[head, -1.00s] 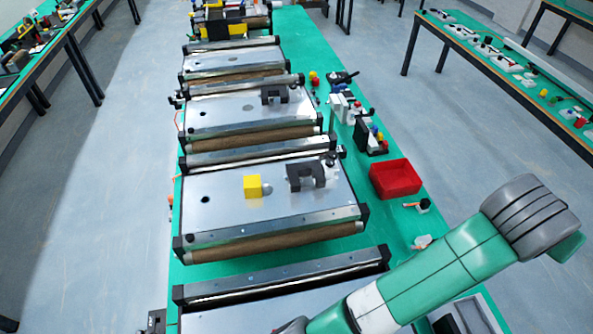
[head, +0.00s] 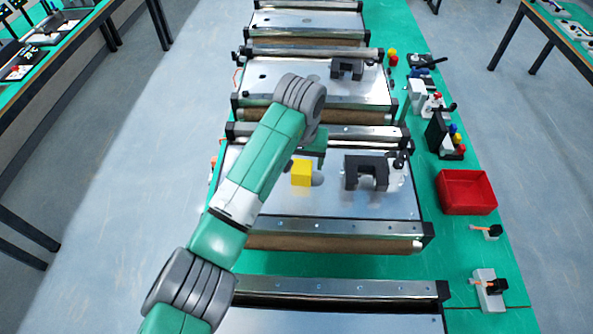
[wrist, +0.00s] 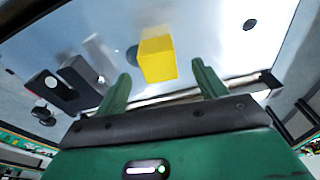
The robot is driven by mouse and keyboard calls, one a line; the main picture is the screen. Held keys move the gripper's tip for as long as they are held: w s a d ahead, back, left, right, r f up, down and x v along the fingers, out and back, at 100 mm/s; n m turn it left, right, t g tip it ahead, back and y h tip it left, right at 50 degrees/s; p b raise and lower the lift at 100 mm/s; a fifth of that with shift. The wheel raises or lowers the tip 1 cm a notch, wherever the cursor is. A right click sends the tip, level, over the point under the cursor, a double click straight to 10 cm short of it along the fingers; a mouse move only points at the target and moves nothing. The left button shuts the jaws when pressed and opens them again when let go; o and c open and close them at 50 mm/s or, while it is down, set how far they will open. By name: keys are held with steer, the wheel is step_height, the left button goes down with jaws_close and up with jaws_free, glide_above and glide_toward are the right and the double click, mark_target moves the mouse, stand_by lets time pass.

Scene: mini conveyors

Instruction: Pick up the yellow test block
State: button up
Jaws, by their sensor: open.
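The yellow test block (head: 301,173) sits on the silver top of a mini conveyor (head: 330,204) in the head view, just right of my arm. In the wrist view the yellow block (wrist: 157,59) lies ahead of my gripper (wrist: 161,82), roughly between the lines of its two green fingers. The fingers are apart and nothing is between them. The block appears beyond the fingertips, not held. In the head view my arm hides the gripper's fingers.
A black bracket (head: 366,172) stands on the same conveyor, right of the block. A red bin (head: 466,192) is on the green table further right. Another conveyor (head: 340,288) lies in front, and several stand behind.

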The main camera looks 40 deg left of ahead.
mark_target(302, 167)
steer(key=f, duration=0.3)
steer(key=w+f, duration=0.1)
steer(key=f, duration=0.1)
steer(key=shift+a+f, duration=0.2)
steer(key=shift+a, duration=0.05)
steer(key=c, duration=1.1)
steer(key=shift+r, duration=0.15)
step_height(302, 167, up, 10)
steer(key=shift+f, duration=0.1)
